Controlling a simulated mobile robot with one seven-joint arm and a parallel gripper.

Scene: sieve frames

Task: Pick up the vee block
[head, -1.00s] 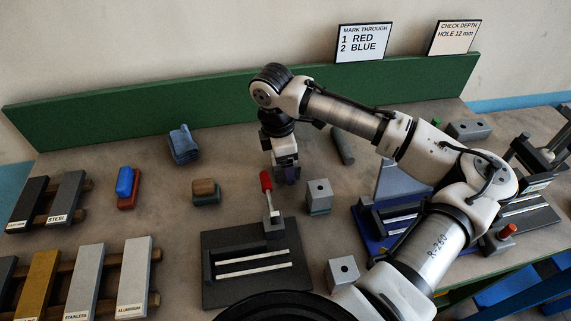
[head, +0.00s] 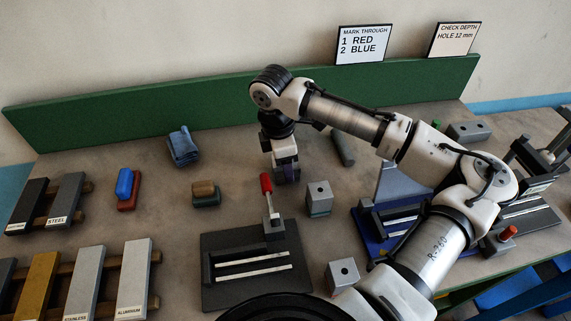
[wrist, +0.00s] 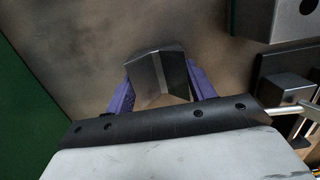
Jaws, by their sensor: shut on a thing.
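The vee block is a small grey metal block with a V groove (wrist: 146,74). In the wrist view it sits between the purple fingers of my gripper (wrist: 158,80), which is shut on it from both sides. In the head view my gripper (head: 286,168) points down over the middle of the bench, behind the red-handled clamp. Only a small grey part of the block (head: 289,177) shows there beneath the fingers. I cannot tell for sure whether it is clear of the bench top.
A dark slotted fixture with a red-handled clamp (head: 267,189) stands in front of my gripper. Grey drilled blocks (head: 319,198) (head: 342,274) are to the right. A dark round bar (head: 343,148) lies behind. A green back wall (head: 150,113) bounds the bench.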

